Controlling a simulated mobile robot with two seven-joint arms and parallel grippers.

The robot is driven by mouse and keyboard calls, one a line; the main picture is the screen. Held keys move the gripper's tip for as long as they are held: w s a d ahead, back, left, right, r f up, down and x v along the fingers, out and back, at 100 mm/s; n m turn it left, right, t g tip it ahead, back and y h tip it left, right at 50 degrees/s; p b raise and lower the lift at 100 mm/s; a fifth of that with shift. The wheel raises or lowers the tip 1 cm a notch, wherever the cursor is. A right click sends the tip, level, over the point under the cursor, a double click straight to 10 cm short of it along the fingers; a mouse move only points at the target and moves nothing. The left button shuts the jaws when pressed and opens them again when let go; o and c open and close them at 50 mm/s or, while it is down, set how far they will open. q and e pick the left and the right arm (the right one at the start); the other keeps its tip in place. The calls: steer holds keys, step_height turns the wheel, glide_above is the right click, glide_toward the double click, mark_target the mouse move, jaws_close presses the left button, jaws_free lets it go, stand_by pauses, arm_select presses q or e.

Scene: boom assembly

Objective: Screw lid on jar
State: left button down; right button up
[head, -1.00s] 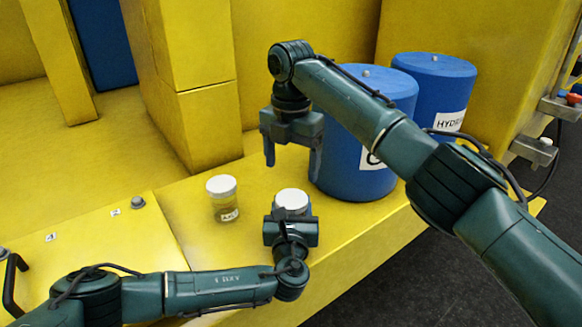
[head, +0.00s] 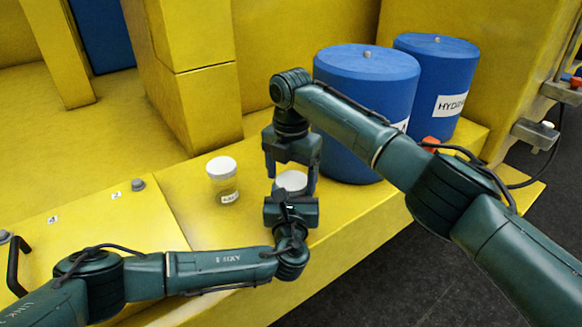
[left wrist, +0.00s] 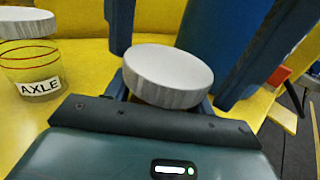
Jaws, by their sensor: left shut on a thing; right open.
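A white lid (head: 291,181) sits on top of a jar whose body is hidden behind my left gripper in the head view. My left gripper (head: 291,205) is shut on this jar, low in front of it. In the left wrist view the ribbed white lid (left wrist: 168,75) looks slightly tilted, and I cannot tell how tightly it sits. My right gripper (head: 290,180) points down from above with its fingers open, one on each side of the lid. In the left wrist view its dark fingers stand behind and beside the lid, apart from it.
A second jar (head: 224,187) with a white lid and an "AXLE" label stands on the yellow deck to the left. A large blue canister (head: 365,110) and another blue canister (head: 437,75) stand behind on the right. The deck's front edge drops to a dark floor.

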steer(key=c, duration=0.9)
steer(key=o, duration=1)
steer(key=shift+r, duration=0.1)
steer(key=shift+r, duration=2.2)
steer(key=shift+c, duration=0.3)
step_height(320, 180, up, 4)
steer(key=shift+d+f, duration=0.1)
steer(key=shift+f, duration=0.1)
steer(key=shift+c, duration=0.2)
steer(key=shift+f, duration=0.1)
